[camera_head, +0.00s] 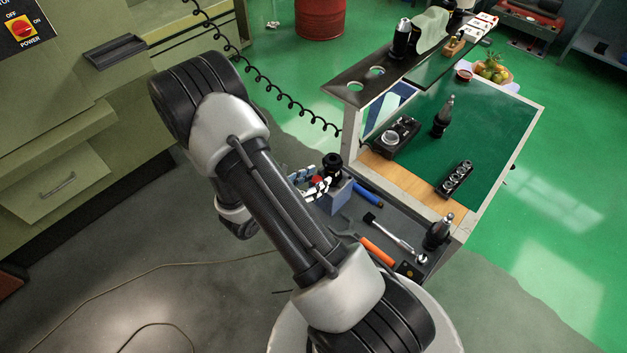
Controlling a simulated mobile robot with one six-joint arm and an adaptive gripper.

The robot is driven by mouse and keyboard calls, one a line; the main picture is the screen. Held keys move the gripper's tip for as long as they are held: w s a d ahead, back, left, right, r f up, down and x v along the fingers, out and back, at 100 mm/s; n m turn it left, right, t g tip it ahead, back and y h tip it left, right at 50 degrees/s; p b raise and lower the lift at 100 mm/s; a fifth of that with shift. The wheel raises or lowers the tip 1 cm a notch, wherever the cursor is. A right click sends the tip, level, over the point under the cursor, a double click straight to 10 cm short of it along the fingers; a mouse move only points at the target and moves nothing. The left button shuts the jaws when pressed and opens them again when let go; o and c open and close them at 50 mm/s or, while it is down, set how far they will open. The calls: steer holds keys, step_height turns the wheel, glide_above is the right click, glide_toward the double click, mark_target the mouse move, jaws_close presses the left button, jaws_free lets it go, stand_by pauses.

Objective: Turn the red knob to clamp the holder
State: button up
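A small red knob (316,181) shows beside a blue-grey clamping block (337,197) on the cart's lower shelf. A black tool holder (332,161) stands upright in the top of the block. My gripper (318,183) is at the left side of the block, with its light-and-dark fingers on either side of the red knob. Part of the knob is hidden by the fingers. The view is too small to tell whether the fingers touch the knob or are closed on it. My arm hides the area left of the block.
The shelf also holds a blue-handled tool (368,193), a ratchet (390,232), an orange-handled tool (377,250) and a black holder (438,233). The green cart top (490,130) is above and right. A red power switch (20,28) is on the machine at far left.

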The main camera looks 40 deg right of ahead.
jaws_close()
steer(key=n+t+b, duration=0.2)
steer(key=shift+s+f+t, duration=0.1)
steer(key=shift+s+t, duration=0.1)
steer(key=shift+t, duration=0.2)
steer(key=shift+n+t+y+b, duration=0.6)
steer(key=shift+n+t+b, duration=0.45)
steer(key=shift+n+t, duration=0.2)
steer(key=shift+r, duration=0.2)
steer(key=shift+o, duration=1)
jaws_free()
steer(key=shift+s, duration=0.1)
steer(key=shift+g+p, duration=0.25)
steer(key=shift+p, duration=0.1)
